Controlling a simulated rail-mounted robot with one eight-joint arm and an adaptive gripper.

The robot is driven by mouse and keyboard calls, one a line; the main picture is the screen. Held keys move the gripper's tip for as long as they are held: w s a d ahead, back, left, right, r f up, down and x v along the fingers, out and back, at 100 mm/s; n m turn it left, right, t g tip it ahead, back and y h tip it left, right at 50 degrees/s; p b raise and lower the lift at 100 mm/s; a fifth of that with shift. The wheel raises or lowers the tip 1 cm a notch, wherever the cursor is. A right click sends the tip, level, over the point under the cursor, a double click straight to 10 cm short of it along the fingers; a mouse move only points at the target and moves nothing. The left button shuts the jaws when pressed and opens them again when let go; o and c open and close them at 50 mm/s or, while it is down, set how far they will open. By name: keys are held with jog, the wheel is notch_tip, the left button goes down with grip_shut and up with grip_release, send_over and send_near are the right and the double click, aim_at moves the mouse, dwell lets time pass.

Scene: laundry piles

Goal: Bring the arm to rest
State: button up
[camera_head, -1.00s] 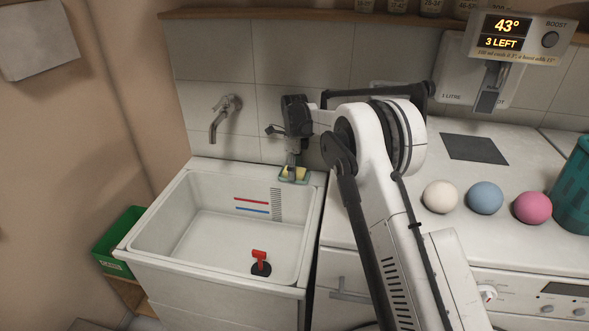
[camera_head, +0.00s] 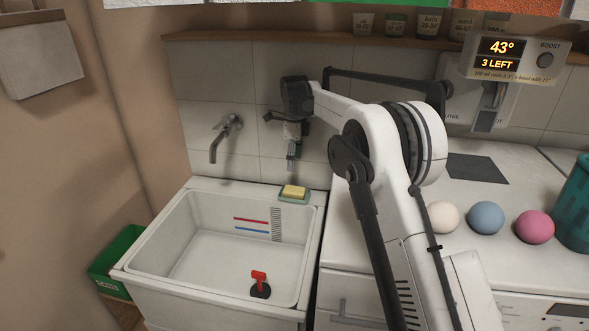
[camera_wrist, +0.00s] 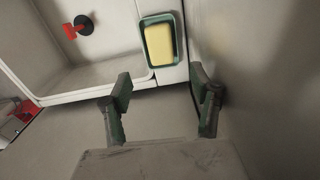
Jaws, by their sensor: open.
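My gripper (camera_head: 292,158) hangs in the air above the back right corner of the sink, close to the tiled wall. In the wrist view my gripper (camera_wrist: 162,112) shows its two dark green fingers spread apart with nothing between them. A yellow soap bar (camera_head: 294,191) lies in a green dish (camera_head: 308,198) on the sink's back right rim, below the gripper and apart from it. The soap bar also shows in the wrist view (camera_wrist: 160,45), beyond the fingertips. My arm reaches up from the lower right, over the counter.
The white sink (camera_head: 165,240) holds a red-handled black plug (camera_head: 260,285). A wall tap (camera_head: 222,140) is left of the gripper. Cream, blue (camera_head: 486,218) and pink (camera_head: 534,227) balls and a teal basket (camera_head: 577,205) stand right of my arm. A shelf (camera_head: 270,36) runs above.

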aim_at(294, 189)
jog(key=shift+r, duration=0.2)
notch_tip(294, 189, down, 12)
jog(key=shift+f, duration=0.15)
jog(key=shift+r, duration=0.95)
jog(key=shift+f, duration=0.1)
